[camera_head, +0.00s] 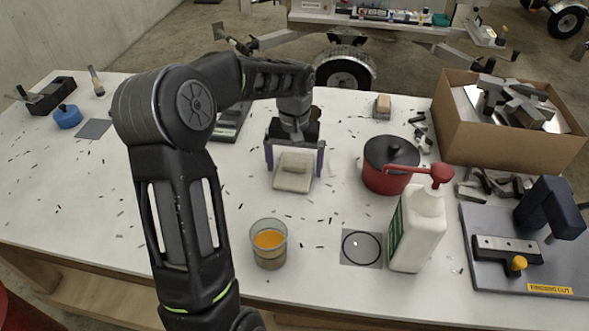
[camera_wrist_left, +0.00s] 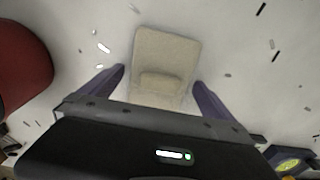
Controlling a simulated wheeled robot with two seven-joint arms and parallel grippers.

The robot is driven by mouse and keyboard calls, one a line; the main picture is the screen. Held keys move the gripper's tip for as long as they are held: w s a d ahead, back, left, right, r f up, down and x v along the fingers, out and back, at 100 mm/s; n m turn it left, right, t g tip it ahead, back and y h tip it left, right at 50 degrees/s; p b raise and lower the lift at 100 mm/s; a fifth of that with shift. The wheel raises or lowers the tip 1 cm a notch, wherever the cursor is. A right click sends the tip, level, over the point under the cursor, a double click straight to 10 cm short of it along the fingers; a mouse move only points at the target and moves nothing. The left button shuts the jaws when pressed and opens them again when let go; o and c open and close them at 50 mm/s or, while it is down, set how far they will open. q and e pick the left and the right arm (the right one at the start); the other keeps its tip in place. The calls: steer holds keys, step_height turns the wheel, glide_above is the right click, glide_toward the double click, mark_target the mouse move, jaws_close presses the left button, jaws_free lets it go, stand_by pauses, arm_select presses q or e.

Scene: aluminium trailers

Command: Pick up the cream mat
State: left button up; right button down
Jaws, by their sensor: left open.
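The cream mat (camera_head: 292,184) lies on the white table, in the middle of the head view. A small raised cream block (camera_head: 294,168) shows on it, of much the same colour. In the left wrist view the mat (camera_wrist_left: 166,48) is a pale rectangle with rounded corners, and the block (camera_wrist_left: 160,83) shows on its lower part. My left gripper (camera_head: 294,173) is open above the mat, one finger to each side. In the left wrist view the fingers stand apart from the mat's edges. The gripper body hides the mat's near end there. My right gripper is out of view.
A red pot (camera_head: 387,178) with a black lid stands right of the mat, near a white pump bottle (camera_head: 417,230). A glass of orange liquid (camera_head: 268,246) stands in front. A cardboard box (camera_head: 505,138) is at the right. Small dark scraps litter the table.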

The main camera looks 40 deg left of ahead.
arm_select(q)
steer(key=shift+c, duration=0.4)
steer(key=c, duration=1.2)
